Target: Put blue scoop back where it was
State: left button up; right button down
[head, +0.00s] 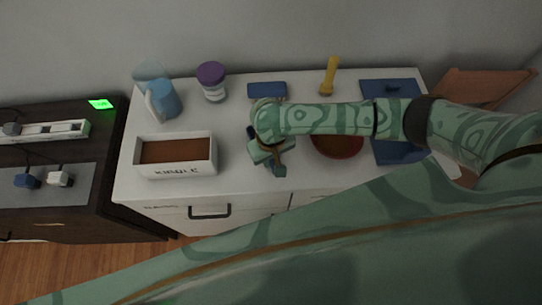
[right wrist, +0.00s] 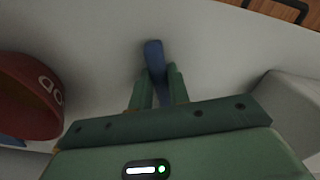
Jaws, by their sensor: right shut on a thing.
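The blue scoop (right wrist: 153,56) shows in the right wrist view as a narrow blue piece between the two green fingers of my right gripper (right wrist: 158,84). My right gripper is shut on it. In the head view my right gripper (head: 269,155) is over the front middle of the white cabinet top, between the white box and the red bowl, and it hides most of the scoop. I cannot tell whether the scoop touches the top. My left gripper is not in view.
A white box with brown contents (head: 176,172) stands left, a red bowl (head: 338,148) right, partly behind my arm. At the back are a blue pitcher (head: 163,99), a purple-lidded jar (head: 212,82), a blue block (head: 267,90) and a yellow-handled item (head: 331,76). A blue mat (head: 399,153) lies right.

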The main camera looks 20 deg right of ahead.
jog(key=c, duration=1.3)
grip_release()
jog(key=shift+c, duration=0.2)
notch_tip(320, 180, up, 12)
jog(key=p, duration=0.6)
